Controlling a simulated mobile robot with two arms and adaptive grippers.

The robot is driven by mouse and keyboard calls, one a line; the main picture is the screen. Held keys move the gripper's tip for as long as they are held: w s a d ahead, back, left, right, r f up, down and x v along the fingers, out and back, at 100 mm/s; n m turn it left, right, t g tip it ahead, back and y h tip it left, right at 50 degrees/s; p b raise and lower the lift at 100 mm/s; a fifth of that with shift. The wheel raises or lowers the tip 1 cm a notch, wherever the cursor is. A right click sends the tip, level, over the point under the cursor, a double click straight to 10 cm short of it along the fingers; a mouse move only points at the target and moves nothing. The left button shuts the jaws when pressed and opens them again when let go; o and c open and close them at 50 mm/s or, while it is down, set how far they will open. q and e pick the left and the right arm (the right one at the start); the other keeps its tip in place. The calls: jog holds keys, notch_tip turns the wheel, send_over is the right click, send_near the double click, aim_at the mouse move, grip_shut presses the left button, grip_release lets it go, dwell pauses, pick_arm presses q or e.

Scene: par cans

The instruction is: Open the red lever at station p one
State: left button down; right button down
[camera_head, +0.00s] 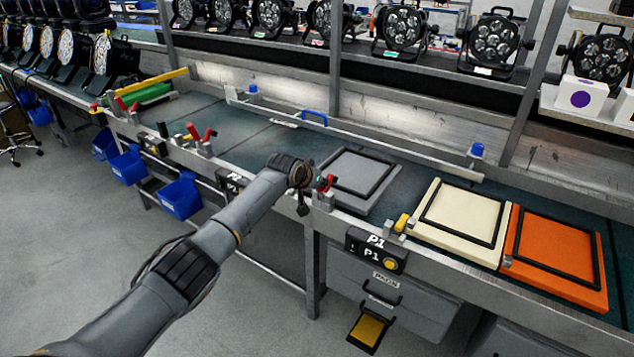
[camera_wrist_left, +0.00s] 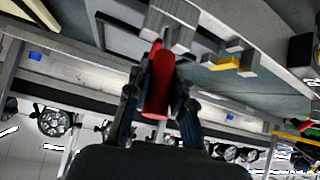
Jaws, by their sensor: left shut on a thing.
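The red lever (camera_head: 326,183) stands at the bench's front edge near the P1 sign (camera_head: 376,241), by the corner of the grey pad with a black frame. My left gripper (camera_head: 314,182) reaches it from the left. In the left wrist view the red lever (camera_wrist_left: 158,88) lies between the two dark fingers of my left gripper (camera_wrist_left: 160,82), which is shut on it. The lever's metal block (camera_wrist_left: 177,18) shows beyond it. The fingers partly cover the lever's sides. My right gripper is in neither view.
A yellow lever (camera_head: 402,222) stands to the right, beside a cream pad (camera_head: 430,228) and an orange pad (camera_head: 598,292). More red levers (camera_head: 209,135) stand farther left. A rail with a blue handle (camera_head: 314,117) runs behind. Blue bins (camera_head: 180,197) hang below the bench.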

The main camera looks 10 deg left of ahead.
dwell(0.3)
pick_arm(q)
jog(key=c, duration=1.1)
grip_release()
jog(key=shift+w+d, duration=0.1)
jog(key=shift+c, duration=0.2)
jog(key=shift+r, duration=0.1)
jog(key=v, duration=1.2)
